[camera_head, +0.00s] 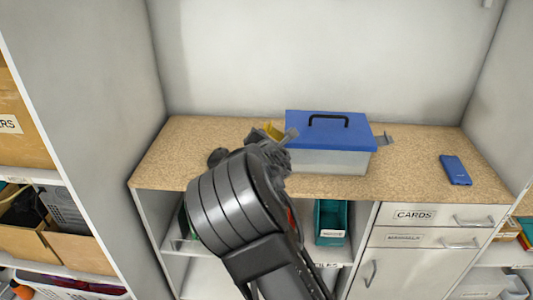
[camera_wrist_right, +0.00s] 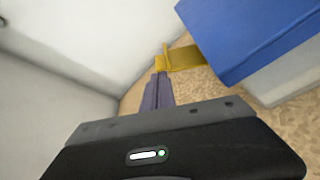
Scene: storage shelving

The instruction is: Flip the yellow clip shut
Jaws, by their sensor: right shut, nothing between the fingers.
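A box with a blue lid (camera_head: 328,125) and a pale grey body (camera_head: 325,161) stands on the worktop. The yellow clip (camera_head: 272,130) sticks out from its left side, partly hidden behind my right gripper (camera_head: 268,145). In the right wrist view the yellow clip (camera_wrist_right: 184,57) reaches out from the box's blue lid (camera_wrist_right: 235,35), swung away from the wall. My right gripper (camera_wrist_right: 158,78) is shut and empty, its fingertips at the clip's outer end. I cannot tell whether they touch. My left gripper is not in view.
A grey clip (camera_head: 384,139) sticks out on the box's right side. A blue flat object (camera_head: 455,169) lies on the worktop (camera_head: 415,165) at right. A dark round object (camera_head: 217,157) is beside my arm. Cabinet walls stand close at left and back.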

